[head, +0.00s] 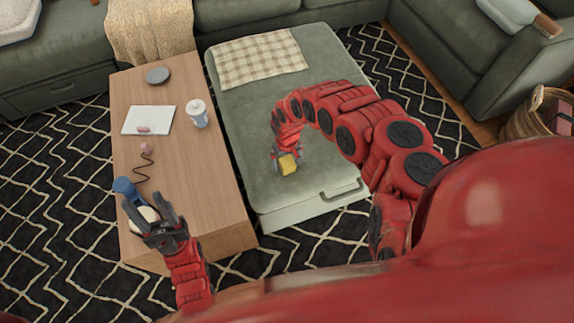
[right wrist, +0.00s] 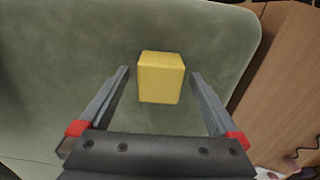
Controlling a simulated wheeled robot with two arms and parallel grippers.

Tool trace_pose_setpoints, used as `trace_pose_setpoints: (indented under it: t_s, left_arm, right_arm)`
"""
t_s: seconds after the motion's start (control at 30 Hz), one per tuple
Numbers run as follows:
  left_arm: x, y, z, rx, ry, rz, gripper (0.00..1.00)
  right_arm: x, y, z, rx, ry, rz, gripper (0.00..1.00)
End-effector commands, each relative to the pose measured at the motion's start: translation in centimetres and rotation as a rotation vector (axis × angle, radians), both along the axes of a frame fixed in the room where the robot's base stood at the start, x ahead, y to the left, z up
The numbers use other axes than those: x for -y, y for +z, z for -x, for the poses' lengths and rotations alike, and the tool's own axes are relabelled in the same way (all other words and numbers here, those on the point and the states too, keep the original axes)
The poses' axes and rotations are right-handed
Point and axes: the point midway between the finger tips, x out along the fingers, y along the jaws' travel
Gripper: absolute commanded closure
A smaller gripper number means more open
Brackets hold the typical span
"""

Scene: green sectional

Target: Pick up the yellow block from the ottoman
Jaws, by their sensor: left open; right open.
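The yellow block (head: 288,164) sits on the green ottoman (head: 250,120), near its left side. My right gripper (head: 286,165) is right at the block in the head view. In the right wrist view the yellow block (right wrist: 161,77) stands between and slightly beyond the open fingertips (right wrist: 160,75), with a gap on each side. The ottoman top (right wrist: 60,60) lies under it. My left gripper (head: 148,212) is open above the near end of the wooden table, over a round pale object that it partly hides.
The wooden table (head: 195,160) stands left of the ottoman. It holds a white cup (head: 198,114), a white notepad (head: 140,120), a grey dish (head: 158,75) and a blue item (head: 125,187). A checked cloth (head: 258,58) covers the ottoman's far end. A basket (head: 530,115) stands right.

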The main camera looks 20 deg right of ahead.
Motion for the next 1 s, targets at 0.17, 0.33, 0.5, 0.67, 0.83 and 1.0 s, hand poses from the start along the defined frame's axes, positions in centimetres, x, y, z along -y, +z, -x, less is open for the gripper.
trace_pose_setpoints:
  t_s: [0.17, 0.33, 0.5, 0.67, 0.83, 1.0]
  left_arm:
    - [0.0, -0.04, 0.0, 0.0, 0.0, 0.0, 0.5]
    - [0.0, -0.04, 0.0, 0.0, 0.0, 0.0, 0.5]
    - [0.0, -0.04, 0.0, 0.0, 0.0, 0.0, 0.5]
    - [0.0, -0.04, 0.0, 0.0, 0.0, 0.0, 0.5]
    - [0.0, -0.03, 0.0, 0.0, 0.0, 0.0, 0.5]
    - [0.0, -0.03, 0.0, 0.0, 0.0, 0.0, 0.5]
  right_arm:
    - [0.1, -0.36, -0.07, 0.001, -0.001, 0.002, 0.03]
    - [0.09, -0.35, -0.05, 0.001, -0.001, 0.002, 0.11]
    - [0.08, -0.36, -0.04, 0.001, -0.001, 0.001, 0.42]
    - [0.08, -0.36, -0.04, 0.001, -0.001, 0.001, 0.71]
    - [0.08, -0.36, -0.04, 0.001, -0.001, 0.001, 0.94]
    - [0.07, -0.33, -0.03, 0.001, 0.0, 0.001, 0.94]
